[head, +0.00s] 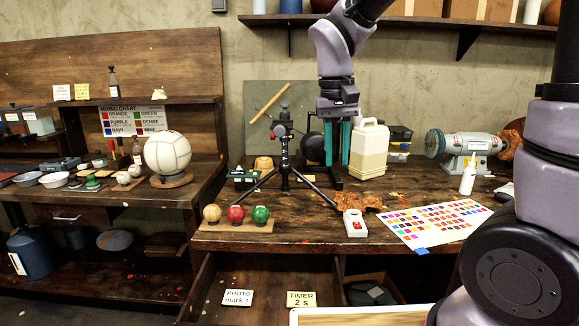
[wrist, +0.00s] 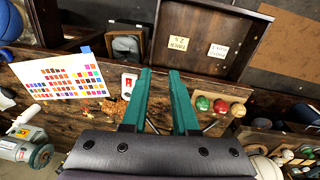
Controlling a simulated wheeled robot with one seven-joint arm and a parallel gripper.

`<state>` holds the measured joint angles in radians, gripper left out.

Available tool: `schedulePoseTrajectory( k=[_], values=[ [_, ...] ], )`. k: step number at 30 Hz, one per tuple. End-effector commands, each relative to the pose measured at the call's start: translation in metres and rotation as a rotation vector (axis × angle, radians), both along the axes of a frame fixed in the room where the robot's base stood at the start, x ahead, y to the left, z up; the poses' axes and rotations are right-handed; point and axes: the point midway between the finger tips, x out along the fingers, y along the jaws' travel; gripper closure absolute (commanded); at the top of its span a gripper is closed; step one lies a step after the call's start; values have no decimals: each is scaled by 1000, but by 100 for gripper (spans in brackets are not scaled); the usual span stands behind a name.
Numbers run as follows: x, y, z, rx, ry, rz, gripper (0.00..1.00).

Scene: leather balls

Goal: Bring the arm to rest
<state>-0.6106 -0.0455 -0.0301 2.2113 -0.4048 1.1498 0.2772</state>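My gripper (head: 337,170) hangs from my raised arm with its two teal fingers pointing down, above the back of the workbench. It is beside the black tripod (head: 284,150) and left of the cream jug (head: 369,150). In the wrist view the fingers (wrist: 160,74) stand apart with a gap between them, and nothing is held. Whether the fingers touch anything behind them cannot be told.
A wooden board with cream, red and green balls (head: 236,214) lies at the bench's front left. A white device (head: 355,223), a colour chart (head: 436,222), a spray bottle (head: 468,178) and a grinder (head: 468,145) are to the right. An open drawer (head: 262,285) juts out below.

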Motion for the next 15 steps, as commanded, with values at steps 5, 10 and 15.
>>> schedulePoseTrajectory(
  k=[5, 10, 15],
  values=[
    [-8, -52, 41, 146, -114, -115, 73],
    [-24, -93, 71, 256, -249, -213, 73],
    [-44, -125, 93, 328, -398, -297, 73]
  ],
)
